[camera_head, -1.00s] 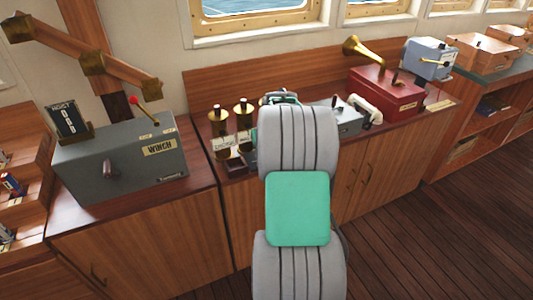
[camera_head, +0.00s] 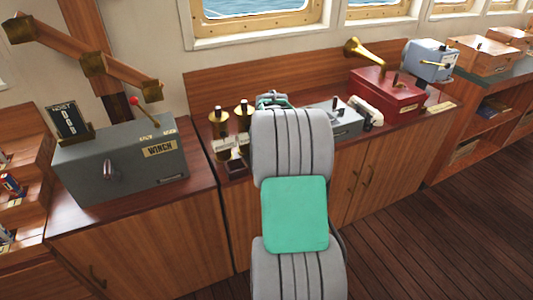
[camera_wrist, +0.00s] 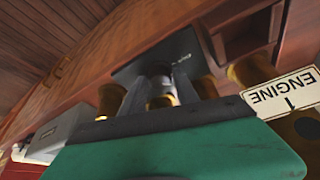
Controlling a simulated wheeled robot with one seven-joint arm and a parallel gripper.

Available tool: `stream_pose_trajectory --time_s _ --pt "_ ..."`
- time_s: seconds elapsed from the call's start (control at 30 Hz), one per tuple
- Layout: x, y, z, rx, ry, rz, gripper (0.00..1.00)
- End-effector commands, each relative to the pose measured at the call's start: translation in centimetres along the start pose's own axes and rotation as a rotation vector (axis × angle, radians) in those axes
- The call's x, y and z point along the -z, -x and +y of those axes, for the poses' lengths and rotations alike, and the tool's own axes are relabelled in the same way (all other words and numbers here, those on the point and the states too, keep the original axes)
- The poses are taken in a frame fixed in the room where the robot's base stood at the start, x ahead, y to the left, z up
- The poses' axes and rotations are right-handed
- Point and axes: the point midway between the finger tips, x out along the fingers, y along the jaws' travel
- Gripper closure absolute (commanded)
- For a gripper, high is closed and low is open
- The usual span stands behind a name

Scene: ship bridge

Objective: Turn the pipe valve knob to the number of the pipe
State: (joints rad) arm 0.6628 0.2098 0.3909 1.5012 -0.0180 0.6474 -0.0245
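In the wrist view, my gripper (camera_wrist: 160,80) has two grey fingers, one on each side of a dark, round knob-like part with brass below it. I cannot tell whether the fingers touch it. A dark plate (camera_wrist: 183,58) with small, unreadable writing lies just beyond. Brass cylinders (camera_wrist: 249,72) stand to the right, near a white ENGINE label (camera_wrist: 284,92) with an arrow. In the head view, my arm hides the fingers and what is between them. Two brass pieces with dark tops (camera_head: 218,122) stand left of my arm. No pipe number is readable.
A grey WINCH box (camera_head: 120,165) with a red-knobbed lever stands on the left cabinet. Right of my arm are a grey lever box (camera_head: 338,122), a red box (camera_head: 388,98) with a brass horn, and a blue-grey box (camera_head: 430,62). The floor at right is clear.

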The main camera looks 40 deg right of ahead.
Motion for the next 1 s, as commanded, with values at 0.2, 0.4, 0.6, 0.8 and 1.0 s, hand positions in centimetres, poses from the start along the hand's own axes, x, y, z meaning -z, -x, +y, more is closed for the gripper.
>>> stream_pose_trajectory --time_s 0.2,0.4,0.6,0.8,1.0 --pt "0.0 0.0 0.0 0.001 0.001 0.000 0.48" --pt "0.0 0.1 -0.1 0.001 0.001 0.001 0.48" --pt "0.1 2.7 0.0 0.001 0.001 0.005 0.48" --pt "0.1 6.6 0.0 0.001 0.001 0.004 0.48" --pt "-0.1 7.8 0.0 0.001 0.001 0.000 0.48"
